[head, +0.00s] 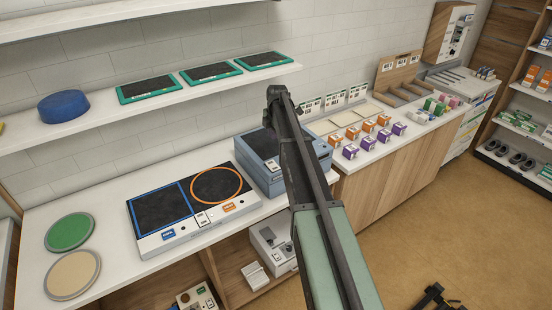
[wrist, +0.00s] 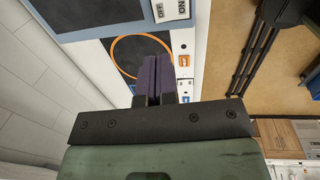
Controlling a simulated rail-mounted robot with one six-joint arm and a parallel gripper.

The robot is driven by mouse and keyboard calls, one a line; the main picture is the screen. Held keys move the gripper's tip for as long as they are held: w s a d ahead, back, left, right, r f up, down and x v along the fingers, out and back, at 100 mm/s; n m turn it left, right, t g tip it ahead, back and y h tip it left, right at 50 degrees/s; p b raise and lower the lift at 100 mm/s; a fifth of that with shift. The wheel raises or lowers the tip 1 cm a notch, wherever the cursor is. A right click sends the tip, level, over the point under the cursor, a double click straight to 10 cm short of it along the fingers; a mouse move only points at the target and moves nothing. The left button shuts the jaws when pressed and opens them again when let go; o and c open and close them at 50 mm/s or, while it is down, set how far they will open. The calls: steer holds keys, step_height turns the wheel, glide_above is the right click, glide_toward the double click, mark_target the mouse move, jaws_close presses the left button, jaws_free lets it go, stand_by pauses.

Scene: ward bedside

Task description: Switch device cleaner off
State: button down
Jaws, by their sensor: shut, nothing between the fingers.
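No label in view lets me tell for sure which device is the device cleaner. A flat white panel (head: 150,246) on the counter has a dark blue-edged square, a dark orange-ringed circle and small controls along its front edge. A blue box device (head: 262,178) stands right of the panel, partly hidden by my arm. My gripper (wrist: 152,62) is shut and empty; in the wrist view its fingers overlap the orange ring, apparently above it.
Green and tan discs (head: 70,231) lie left of the panel. Small boxes (head: 368,127) stand in rows to the right. A shelf (head: 150,100) with a blue round item and green-edged tablets hangs above. More devices (head: 275,245) sit below the counter.

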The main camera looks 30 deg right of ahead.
mark_target(273, 164)
steer(key=f+b, duration=0.4)
steer(key=w+f+b, duration=0.1)
steer(key=f+b, duration=0.8)
steer(key=b, duration=0.1)
steer(key=shift+w+a+f, duration=0.2)
steer(key=shift+w+f, duration=0.1)
steer(key=shift+f, duration=0.1)
steer(key=shift+f+b, duration=0.4)
steer(key=shift+r, duration=0.2)
steer(key=shift+s, duration=0.15)
steer(key=shift+s+d+r+p, duration=0.1)
steer(key=shift+s+r+p, duration=0.2)
steer(key=shift+s+p, duration=0.25)
